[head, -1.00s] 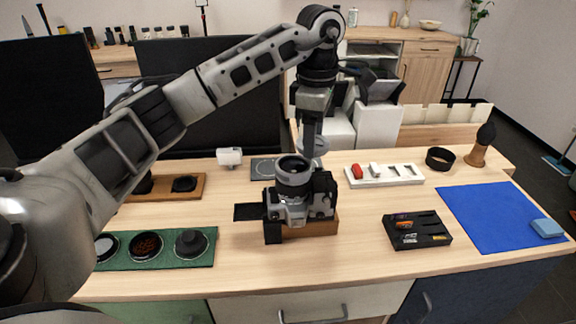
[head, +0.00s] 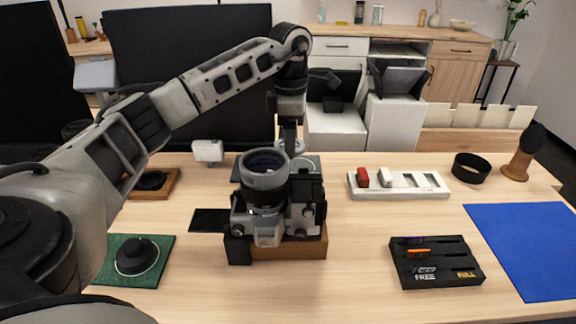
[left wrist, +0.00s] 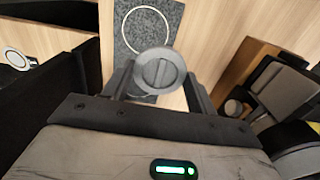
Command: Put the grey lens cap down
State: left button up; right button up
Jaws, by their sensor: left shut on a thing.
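My left gripper (head: 289,140) is behind the camera, pointing down, and is shut on the grey lens cap (left wrist: 158,72). In the left wrist view the cap is a round grey disc with a bar across its middle, between the two fingers. In the head view the camera's lens hides most of it. A dark grey mat (head: 308,163) with a pale ring lies behind the camera; the wrist view shows the mat (left wrist: 128,50) beyond the cap, with the cap overlapping its near part. I cannot tell the cap's height above it. My right gripper is not in view.
The camera (head: 272,212), lens up on a wooden block (head: 290,246), stands close in front of the gripper. A white tray (head: 405,192), a black card holder (head: 435,265) and a blue cloth (head: 530,240) lie to the right. A small white object (head: 208,151) stands left.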

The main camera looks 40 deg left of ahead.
pick_arm(q)
jog(key=shift+f, duration=3.15)
jog(key=shift+f, duration=0.1)
jog(key=o, duration=1)
jog(key=shift+o, duration=0.2)
notch_tip(320, 180, up, 12)
jog(key=shift+r, duration=0.15)
